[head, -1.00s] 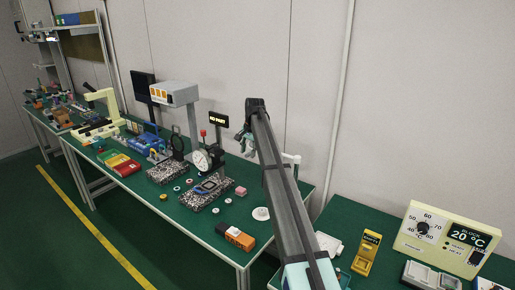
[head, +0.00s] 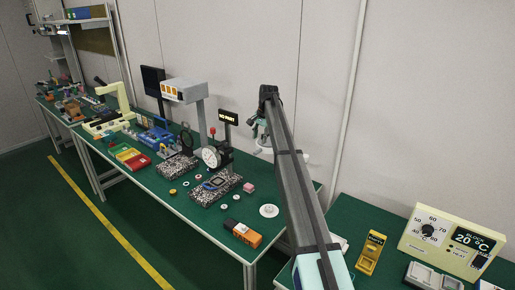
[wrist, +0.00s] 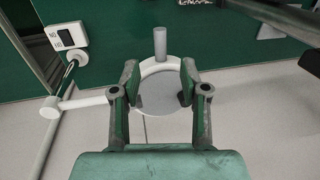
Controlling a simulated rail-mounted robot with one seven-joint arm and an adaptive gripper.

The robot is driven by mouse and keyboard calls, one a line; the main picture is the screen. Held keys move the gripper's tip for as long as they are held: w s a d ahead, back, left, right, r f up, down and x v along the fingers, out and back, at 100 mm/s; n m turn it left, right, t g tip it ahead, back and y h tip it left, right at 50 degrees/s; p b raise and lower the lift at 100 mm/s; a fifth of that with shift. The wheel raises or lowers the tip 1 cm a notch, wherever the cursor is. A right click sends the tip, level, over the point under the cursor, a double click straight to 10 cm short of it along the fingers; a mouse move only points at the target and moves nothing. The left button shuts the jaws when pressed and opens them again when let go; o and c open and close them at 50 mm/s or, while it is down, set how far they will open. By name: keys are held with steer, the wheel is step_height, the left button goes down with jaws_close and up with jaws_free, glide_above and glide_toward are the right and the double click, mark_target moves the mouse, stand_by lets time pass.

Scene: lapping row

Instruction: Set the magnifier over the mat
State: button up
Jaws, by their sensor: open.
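The magnifier (wrist: 158,88) is a white ring with a grey lens and a short grey post on its far side. In the wrist view it lies between or just beyond the two fingers of my gripper (wrist: 158,84). A white swing arm (wrist: 82,102) reaches in from the left and passes behind the left finger. My gripper is open, and I cannot tell whether either finger touches the ring. In the head view my gripper (head: 259,130) is above the bench's back right part, with part of the magnifier (head: 264,150) just below it. I cannot single out the mat.
The green bench (head: 190,207) holds two speckled plates, a dial gauge (head: 211,157), an orange-black box (head: 242,233) and a white disc (head: 269,210). A display sign (head: 228,117) stands left of my gripper. A second bench at right carries a temperature block (head: 452,240).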

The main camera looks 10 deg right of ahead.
mark_target(257, 151)
steer(key=f, duration=0.2)
steer(key=f+p, duration=0.1)
steer(key=f, duration=0.2)
steer(key=w+a+f, duration=0.1)
steer(key=f, duration=0.1)
steer(key=shift+f+p, duration=0.2)
steer(key=shift+p, duration=0.1)
jaws_close()
